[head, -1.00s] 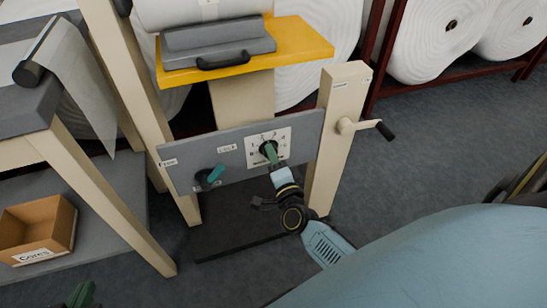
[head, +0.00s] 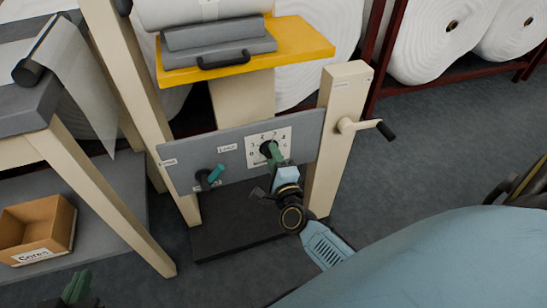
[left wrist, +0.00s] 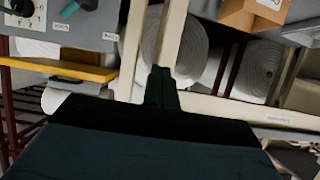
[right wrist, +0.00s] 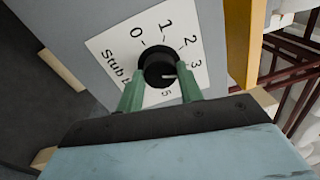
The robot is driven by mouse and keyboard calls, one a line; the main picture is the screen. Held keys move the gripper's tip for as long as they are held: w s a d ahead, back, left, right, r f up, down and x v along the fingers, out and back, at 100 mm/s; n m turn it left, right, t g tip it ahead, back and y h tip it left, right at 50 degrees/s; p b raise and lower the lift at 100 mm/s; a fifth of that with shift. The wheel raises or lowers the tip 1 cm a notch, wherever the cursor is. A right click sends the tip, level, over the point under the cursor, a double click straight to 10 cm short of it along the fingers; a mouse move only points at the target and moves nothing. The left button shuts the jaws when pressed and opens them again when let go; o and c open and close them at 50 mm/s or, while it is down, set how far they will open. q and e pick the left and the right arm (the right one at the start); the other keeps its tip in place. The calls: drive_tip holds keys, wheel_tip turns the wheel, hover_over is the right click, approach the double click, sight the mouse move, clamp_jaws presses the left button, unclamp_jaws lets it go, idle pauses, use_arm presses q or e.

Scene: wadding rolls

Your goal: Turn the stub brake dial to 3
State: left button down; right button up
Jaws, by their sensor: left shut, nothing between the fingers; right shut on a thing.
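The stub brake dial is a black round knob (right wrist: 160,69) on a white numbered plate (right wrist: 112,52), in the right wrist view. My right gripper (right wrist: 160,92) is shut on the knob, one green finger on each side. A short white mark on the knob points right, toward the side of the 3; the exact alignment is hard to tell. The 4 is hidden by a finger. In the head view the plate (head: 285,134) is on the grey panel, with my right gripper (head: 272,153) at the knob. My left gripper (head: 78,287) is shut and empty at the lower left; it shows in the left wrist view (left wrist: 160,72).
The grey panel (head: 200,152) also carries a teal lever (head: 216,173) left of the dial. A crank handle (head: 362,126) sits on the right post. A yellow shelf (head: 300,42) is above. A cardboard cores box (head: 35,228) stands at the left.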

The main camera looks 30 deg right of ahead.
drive_tip(key=o, duration=1)
use_arm(q)
drive_tip(key=s+a+f+g+y+p, duration=0.2)
drive_tip(key=s+a+f+g, duration=0.2)
drive_tip(key=s+f+g, duration=0.3)
drive_tip(key=shift+s+p, duration=0.3)
drive_tip(key=shift+s, duration=0.45)
use_arm(e)
drive_tip(key=shift+v, duration=6.7)
